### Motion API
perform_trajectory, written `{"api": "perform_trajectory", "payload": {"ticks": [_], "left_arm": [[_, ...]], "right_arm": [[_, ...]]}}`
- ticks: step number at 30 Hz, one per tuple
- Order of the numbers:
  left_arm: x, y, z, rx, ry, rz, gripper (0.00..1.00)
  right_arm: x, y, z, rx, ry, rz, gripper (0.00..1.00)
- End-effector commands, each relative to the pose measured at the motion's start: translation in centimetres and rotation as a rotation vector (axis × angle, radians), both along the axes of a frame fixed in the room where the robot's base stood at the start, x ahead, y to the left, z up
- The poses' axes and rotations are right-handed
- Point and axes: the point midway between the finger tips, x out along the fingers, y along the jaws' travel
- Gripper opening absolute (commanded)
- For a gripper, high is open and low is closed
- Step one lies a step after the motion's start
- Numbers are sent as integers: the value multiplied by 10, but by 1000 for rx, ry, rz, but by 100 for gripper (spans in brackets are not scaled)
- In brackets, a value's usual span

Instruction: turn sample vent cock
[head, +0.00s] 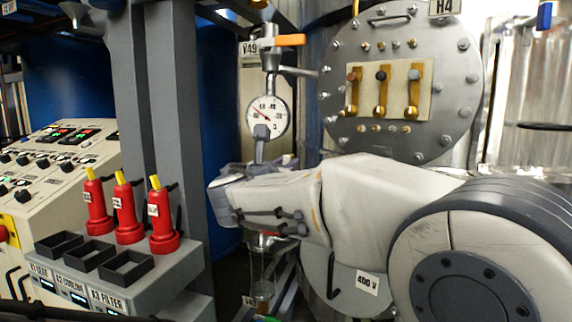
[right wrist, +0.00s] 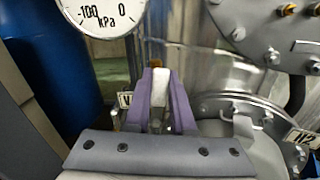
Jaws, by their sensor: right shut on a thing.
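My right arm comes in from the right in the head view, and its gripper (head: 250,165) is just below the round pressure gauge (head: 266,117). The forearm and wrist hide most of the grip there. In the right wrist view the purple fingers (right wrist: 160,100) are close together, shut on a small pale piece (right wrist: 160,78) that looks like the handle of the sample vent cock. The rest of the cock is hidden. A clear glass vessel (head: 263,272) hangs below the gripper. My left gripper is not in view.
An orange-handled valve (head: 290,40) marked V49 is above the gauge. A bolted round steel hatch (head: 405,85) is at the right behind my arm.

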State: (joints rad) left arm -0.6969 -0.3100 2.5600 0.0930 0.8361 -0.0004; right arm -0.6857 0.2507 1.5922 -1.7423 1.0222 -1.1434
Motion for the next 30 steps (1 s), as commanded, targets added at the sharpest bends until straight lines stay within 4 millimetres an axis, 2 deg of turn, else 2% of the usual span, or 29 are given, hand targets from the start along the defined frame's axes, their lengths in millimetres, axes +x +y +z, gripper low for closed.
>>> {"api": "perform_trajectory", "payload": {"ticks": [5,11,30], "left_arm": [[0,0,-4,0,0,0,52],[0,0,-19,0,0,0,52],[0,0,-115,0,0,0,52]], "right_arm": [[-1,-1,-1,12,-4,0,0],[-2,-5,-4,81,-28,-1,0],[-10,-31,-22,614,-202,-1,0]]}}
